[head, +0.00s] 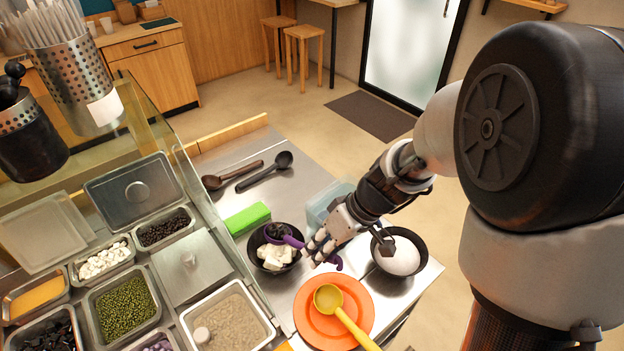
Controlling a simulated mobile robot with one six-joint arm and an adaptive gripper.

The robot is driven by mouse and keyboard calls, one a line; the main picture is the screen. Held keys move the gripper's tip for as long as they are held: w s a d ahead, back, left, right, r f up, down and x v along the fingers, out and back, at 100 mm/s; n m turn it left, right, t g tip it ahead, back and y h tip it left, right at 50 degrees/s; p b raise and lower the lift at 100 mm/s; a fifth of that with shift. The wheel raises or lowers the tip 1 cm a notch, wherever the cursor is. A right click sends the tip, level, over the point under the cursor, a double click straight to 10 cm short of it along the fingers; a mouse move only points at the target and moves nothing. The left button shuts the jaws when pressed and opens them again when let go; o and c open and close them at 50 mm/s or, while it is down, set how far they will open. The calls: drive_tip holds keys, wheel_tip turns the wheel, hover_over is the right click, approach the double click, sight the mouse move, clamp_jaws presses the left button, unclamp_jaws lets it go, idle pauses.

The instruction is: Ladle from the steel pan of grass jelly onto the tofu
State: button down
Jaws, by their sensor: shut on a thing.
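My gripper (318,248) is shut on the handle of a purple ladle (292,241), to the right of a black bowl. The ladle's head is over the black bowl (254,257) and has dark stuff at it, likely grass jelly. White tofu chunks (276,256) lie in this bowl, partly covered by the ladle. Whether the ladle touches the tofu, or any jelly lies on it, I cannot tell. The steel pan of grass jelly (48,336), with black pieces, is at the bottom left, cut by the picture edge.
An orange plate (303,318) with a yellow ladle (340,311) stands in front of my gripper. Another dark bowl (423,259) with white contents is to the right. A green block (247,219), two dark spoons (262,174) and a glass guard (205,205) are nearby.

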drive_tip(key=shift+s+r+m+g+y+p, duration=0.1)
drive_tip(key=shift+r+m+g+y+p, duration=0.15)
drive_tip(key=shift+m+g+y+p, duration=0.5)
drive_tip(key=shift+d+f+m+y+b, duration=0.1)
drive_tip(key=shift+f+m+y+b, duration=0.8)
drive_tip(key=shift+y, duration=0.35)
drive_tip(key=m+y+b, duration=0.2)
drive_tip(key=y, duration=0.1)
drive_tip(key=shift+d+f+g, duration=0.15)
drive_tip(key=shift+f+g, duration=0.05)
drive_tip(key=shift+g, duration=0.05)
drive_tip(key=shift+f+m+y+b, duration=0.1)
drive_tip(key=shift+m+y+b, duration=0.5)
drive_tip(key=shift+m+y, duration=0.1)
drive_tip(key=m+y, duration=0.1)
drive_tip(key=m+y+b, duration=0.1)
drive_tip(key=shift+w+d+y, duration=0.15)
drive_tip(key=shift+w+y, duration=0.05)
drive_tip(key=shift+y, duration=0.2)
drive_tip(key=m+t+y, duration=0.1)
drive_tip(key=m+y+b, duration=0.1)
drive_tip(key=m, duration=0.1)
drive_tip(key=shift+w+d+r+t, duration=0.1)
drive_tip(key=shift+r+t, duration=0.1)
drive_tip(key=shift+t, duration=0.2)
